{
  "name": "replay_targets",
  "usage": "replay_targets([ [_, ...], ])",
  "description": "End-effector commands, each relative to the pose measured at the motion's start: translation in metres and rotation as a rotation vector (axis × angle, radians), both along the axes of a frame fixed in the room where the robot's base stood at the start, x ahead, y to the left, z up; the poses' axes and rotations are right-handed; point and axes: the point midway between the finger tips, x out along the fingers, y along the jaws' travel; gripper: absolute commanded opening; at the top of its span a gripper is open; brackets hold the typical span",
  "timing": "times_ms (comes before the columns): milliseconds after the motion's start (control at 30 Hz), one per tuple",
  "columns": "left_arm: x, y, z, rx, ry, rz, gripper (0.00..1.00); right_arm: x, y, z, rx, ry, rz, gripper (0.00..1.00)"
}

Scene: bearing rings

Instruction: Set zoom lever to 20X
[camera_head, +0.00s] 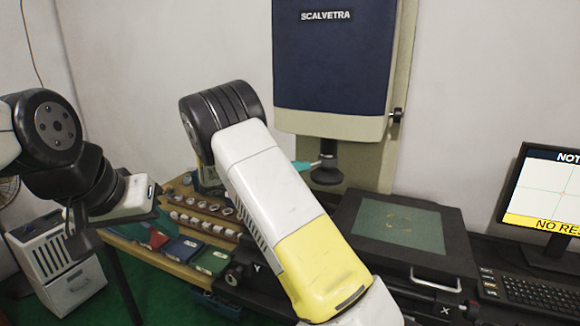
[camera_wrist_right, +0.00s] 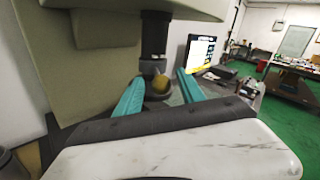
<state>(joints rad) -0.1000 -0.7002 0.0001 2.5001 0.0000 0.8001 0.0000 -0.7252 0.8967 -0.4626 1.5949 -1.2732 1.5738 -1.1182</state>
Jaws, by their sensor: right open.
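The measuring machine (camera_head: 335,60), with a dark blue front marked SCALVETRA, stands at the back. Its dark lens barrel (camera_head: 328,160) hangs below the head; it also shows in the right wrist view (camera_wrist_right: 154,40). In the head view, one teal fingertip shows left of the barrel. My left gripper (camera_head: 78,228) hangs at the left, away from the machine.
The stage with a green glass plate (camera_head: 398,222) lies below the barrel. A monitor (camera_head: 550,195) and keyboard (camera_head: 530,292) stand at the right. A wooden bench with rings (camera_head: 205,205) and coloured trays (camera_head: 182,248) lies behind my right arm.

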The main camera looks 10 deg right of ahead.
Motion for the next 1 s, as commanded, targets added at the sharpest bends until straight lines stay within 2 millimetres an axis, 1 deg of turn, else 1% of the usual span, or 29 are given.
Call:
replay_targets([
  [33,0.0,0.0,0.0,0.0,0.0,0.0,0.36,0.0009,-0.0053,-0.0001,0.001,0.0,-0.001,0.46],
  [133,0.0,0.0,0.0,0.0,0.0,0.0,0.36,0.0021,-0.0102,0.0,0.0,0.0,0.001,0.46],
  [400,0.0,0.0,0.0,0.0,0.0,0.0,0.36,0.0023,-0.0116,-0.0001,0.0,0.0,0.001,0.46],
  [467,0.0,0.0,0.0,0.0,0.0,0.0,0.36,0.0023,-0.0115,-0.0002,0.0,0.0,0.001,0.35],
  [500,0.0,0.0,0.0,0.0,0.0,0.0,0.36,0.0023,-0.0115,-0.0002,0.001,0.0,0.001,0.27],
  [567,0.0001,0.0,-0.0001,0.0,0.0,0.0,0.36,0.0023,-0.0115,-0.0002,0.001,0.0,0.001,0.15],
  [633,0.0001,0.0,-0.0001,0.0,0.0,0.0,0.36,0.0023,-0.0114,-0.0002,0.001,0.0,0.001,0.01],
  [667,0.0001,0.0,-0.0001,0.0,0.0,0.0,0.36,0.0023,-0.0114,-0.0002,0.001,0.0,0.001,0.0],
  [1000,0.0,0.0,0.0,0.0,0.0,0.0,0.36,0.0024,-0.0111,-0.0004,0.002,0.0,0.002,0.0],
])
